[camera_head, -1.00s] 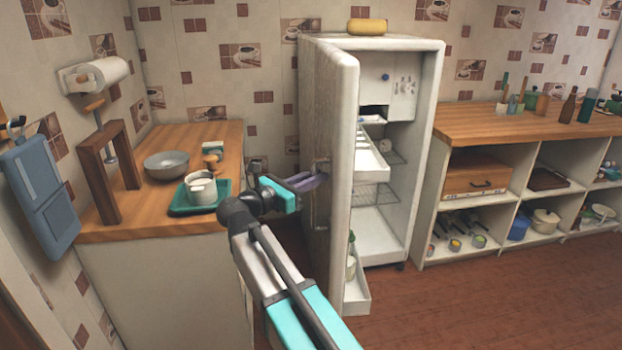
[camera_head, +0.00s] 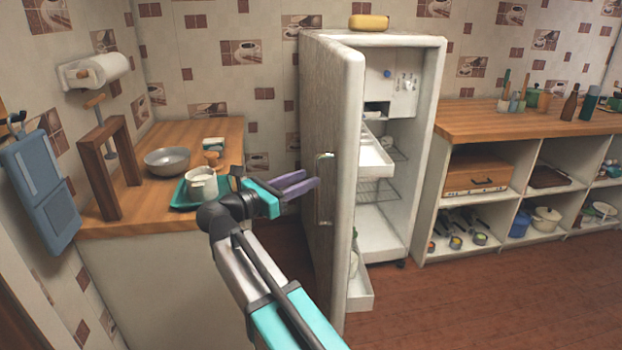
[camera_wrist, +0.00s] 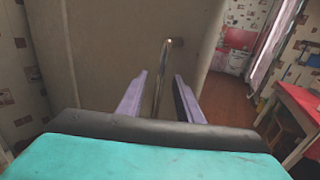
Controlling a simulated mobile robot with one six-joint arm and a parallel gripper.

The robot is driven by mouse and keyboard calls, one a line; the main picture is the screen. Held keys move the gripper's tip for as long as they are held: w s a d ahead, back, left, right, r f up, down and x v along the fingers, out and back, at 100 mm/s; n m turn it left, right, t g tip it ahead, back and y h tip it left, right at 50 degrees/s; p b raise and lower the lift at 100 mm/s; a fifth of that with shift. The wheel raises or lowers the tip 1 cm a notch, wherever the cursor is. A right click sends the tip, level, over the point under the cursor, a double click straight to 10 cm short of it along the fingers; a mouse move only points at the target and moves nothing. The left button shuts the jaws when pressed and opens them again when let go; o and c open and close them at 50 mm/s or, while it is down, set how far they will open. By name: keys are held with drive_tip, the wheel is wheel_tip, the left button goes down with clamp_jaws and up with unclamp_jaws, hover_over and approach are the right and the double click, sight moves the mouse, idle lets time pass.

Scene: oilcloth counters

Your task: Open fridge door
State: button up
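The white fridge (camera_head: 415,150) stands against the back wall with its door (camera_head: 338,130) swung wide open toward me, so the shelves inside show. The door's metal handle (camera_head: 323,185) is on its outer face. My gripper (camera_head: 305,185) is open, just left of the handle and apart from it in the head view. In the wrist view the handle (camera_wrist: 163,75) stands between the two purple fingers (camera_wrist: 155,95) of my gripper, with a gap on both sides. The door's outer face (camera_wrist: 100,55) fills much of that view.
A wooden counter (camera_head: 150,220) at left holds a grey bowl (camera_head: 167,161) and a white pot on a green tray (camera_head: 178,198), close to my arm. A shelf unit (camera_head: 520,130) stands right of the fridge. The floor (camera_head: 480,290) in front is clear.

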drive_tip(key=v, duration=0.9)
drive_tip(key=shift+b, duration=0.4)
drive_tip(key=shift+d, duration=0.1)
